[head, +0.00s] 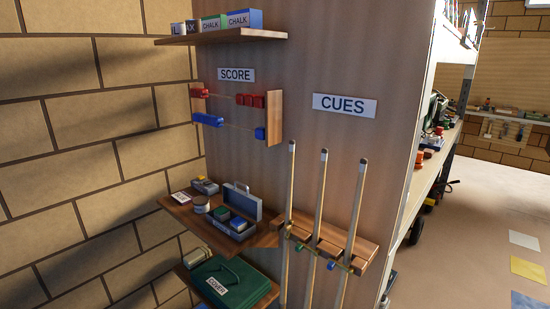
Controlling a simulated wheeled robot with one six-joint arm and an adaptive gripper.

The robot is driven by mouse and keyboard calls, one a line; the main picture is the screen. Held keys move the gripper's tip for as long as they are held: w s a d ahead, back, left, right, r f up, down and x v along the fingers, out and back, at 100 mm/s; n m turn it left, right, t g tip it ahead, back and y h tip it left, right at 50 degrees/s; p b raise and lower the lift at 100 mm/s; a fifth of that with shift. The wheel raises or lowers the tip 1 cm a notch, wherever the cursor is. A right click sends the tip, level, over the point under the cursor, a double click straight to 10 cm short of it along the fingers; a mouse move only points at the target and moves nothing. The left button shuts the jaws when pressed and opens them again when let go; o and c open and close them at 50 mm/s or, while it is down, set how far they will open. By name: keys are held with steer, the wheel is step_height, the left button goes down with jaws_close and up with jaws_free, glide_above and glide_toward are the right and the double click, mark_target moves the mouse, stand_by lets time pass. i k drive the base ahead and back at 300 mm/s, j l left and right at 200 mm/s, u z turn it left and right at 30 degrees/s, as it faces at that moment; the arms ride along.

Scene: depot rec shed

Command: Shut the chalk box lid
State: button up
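A small blue-grey box (231,230) sits on the middle wooden shelf, left of the cues, and looks like the chalk box. Its lid (243,201) stands raised at the back, so the box is open. Small coloured blocks, dark red, green and blue, show in or just beside the box; I cannot tell exactly which. No label is readable on it. My gripper is not in view.
A jar (202,205) and small items share the middle shelf (184,212). Several cues (320,210) stand in a rack close on the right. A green case (236,284) lies on the shelf below. Chalk cartons (210,25) stand on the top shelf. Open floor (480,210) lies right.

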mark_target(248, 205)
steer(key=i+l+u, duration=0.8)
steer(key=l, duration=0.25)
